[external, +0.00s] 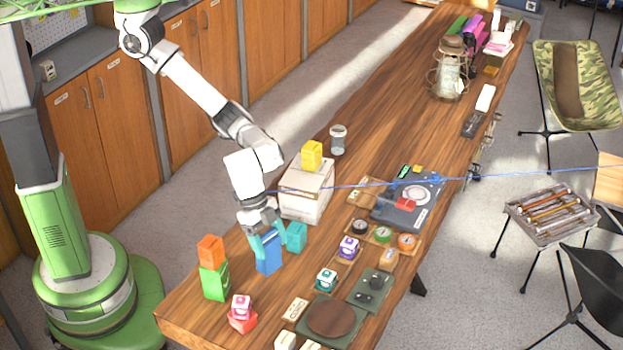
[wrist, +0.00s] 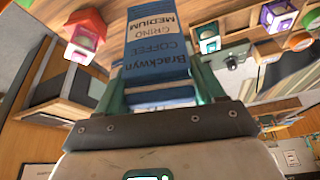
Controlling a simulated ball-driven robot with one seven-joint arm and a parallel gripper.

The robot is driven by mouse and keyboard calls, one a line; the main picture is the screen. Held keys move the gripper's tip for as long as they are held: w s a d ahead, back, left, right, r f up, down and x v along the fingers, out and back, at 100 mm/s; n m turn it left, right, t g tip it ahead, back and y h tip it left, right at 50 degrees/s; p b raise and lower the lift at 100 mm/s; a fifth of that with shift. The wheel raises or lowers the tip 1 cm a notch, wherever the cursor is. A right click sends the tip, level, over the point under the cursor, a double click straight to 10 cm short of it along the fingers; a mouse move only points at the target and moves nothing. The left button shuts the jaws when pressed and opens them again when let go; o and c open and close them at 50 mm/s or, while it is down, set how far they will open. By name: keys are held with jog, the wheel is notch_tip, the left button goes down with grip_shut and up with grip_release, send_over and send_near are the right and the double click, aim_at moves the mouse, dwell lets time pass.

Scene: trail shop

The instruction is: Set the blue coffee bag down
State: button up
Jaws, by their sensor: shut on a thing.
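The blue coffee bag (external: 268,262) is between the teal fingers of my gripper (external: 267,240), over the near part of the wooden table (external: 190,322). In the wrist view the bag (wrist: 155,65) shows a dark blue label reading "Brackwyn coffee" and "medium grind", with the gripper's fingers (wrist: 155,85) closed on its sides. The bag looks upright in the external view. Its base is at or very near the tabletop; I cannot tell whether it touches.
A teal box (external: 297,237) stands close to the right of the bag. An orange box (external: 211,249) sits on a green box (external: 214,282) to the left. A white carton (external: 305,200) with a yellow box (external: 312,155) on top stands behind. Bare wood lies in front.

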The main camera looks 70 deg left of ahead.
jog(key=r, duration=0.2)
jog(key=d+r, duration=0.1)
jog(key=r, duration=0.1)
jog(key=r+b, duration=0.1)
jog(key=r, duration=0.1)
jog(key=shift+d+r, duration=0.1)
jog(key=shift+d, duration=0.15)
jog(key=w+r, duration=0.1)
jog(key=w+a+r+b, duration=0.1)
jog(key=shift+w+a+r, duration=0.2)
jog(key=shift+a+r, duration=0.05)
jog(key=shift+r, duration=0.05)
jog(key=w+a+f+n+b, duration=0.25)
jog(key=w+a, duration=0.35)
jog(key=a, duration=0.3)
jog(key=w+d+f+p, duration=0.1)
jog(key=w+d+f, duration=0.6)
jog(key=w+f, duration=0.4)
jog(key=shift+d+f+t+y, duration=0.3)
jog(key=shift+d+f+t, duration=0.1)
jog(key=shift+f, duration=0.85)
